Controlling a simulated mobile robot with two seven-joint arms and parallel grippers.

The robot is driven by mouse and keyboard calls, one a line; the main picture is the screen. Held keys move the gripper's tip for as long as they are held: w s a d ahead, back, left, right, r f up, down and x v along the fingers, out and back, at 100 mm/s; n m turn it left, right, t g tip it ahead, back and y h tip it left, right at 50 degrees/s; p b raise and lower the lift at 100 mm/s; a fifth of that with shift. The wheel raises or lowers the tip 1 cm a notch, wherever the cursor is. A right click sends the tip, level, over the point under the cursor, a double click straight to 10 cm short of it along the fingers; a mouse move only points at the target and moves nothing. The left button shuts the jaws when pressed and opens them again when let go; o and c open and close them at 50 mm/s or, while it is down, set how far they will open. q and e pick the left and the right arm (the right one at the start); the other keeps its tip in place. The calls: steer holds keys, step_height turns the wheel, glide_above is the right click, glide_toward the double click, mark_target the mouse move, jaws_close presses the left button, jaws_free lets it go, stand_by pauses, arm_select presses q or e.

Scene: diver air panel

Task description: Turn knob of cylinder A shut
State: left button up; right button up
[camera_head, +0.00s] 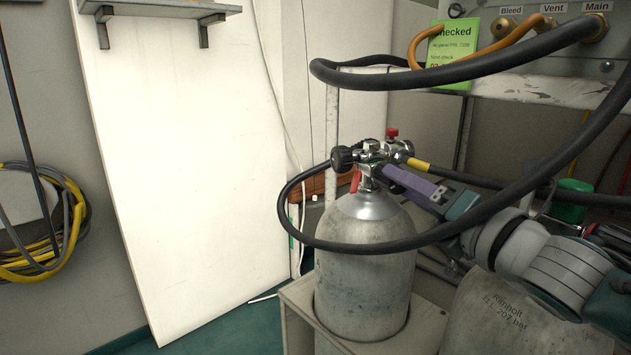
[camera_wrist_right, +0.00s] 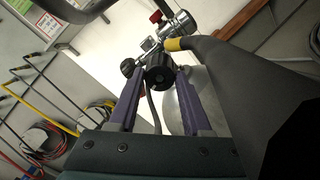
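A grey cylinder (camera_head: 365,265) stands upright in a frame; its valve (camera_head: 375,153) has a black knob (camera_head: 342,158) on the left and a small red knob (camera_head: 391,133) on top. No letter A is readable on it. My right gripper (camera_head: 386,172) reaches the valve from the right, its purple fingers close against it. In the right wrist view, the fingers are apart, with a round black knob (camera_wrist_right: 159,77) between or just beyond their tips; contact cannot be told. That nearer knob is hidden by the gripper in the head view. My left gripper is not in view.
A black hose (camera_head: 480,68) loops around the cylinder and passes in front of my right arm. A second cylinder (camera_head: 485,315) stands at lower right. A panel rail (camera_head: 540,88) with Bleed, Vent and Main fittings is above. The left floor side is open before a white board (camera_head: 190,170).

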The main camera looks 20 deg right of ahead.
steer(key=o, duration=0.5)
steer(key=shift+c, duration=0.2)
steer(key=s+p, duration=0.2)
steer(key=s, duration=0.8)
steer(key=shift+d+f+p, duration=0.15)
steer(key=shift+d+p, duration=0.25)
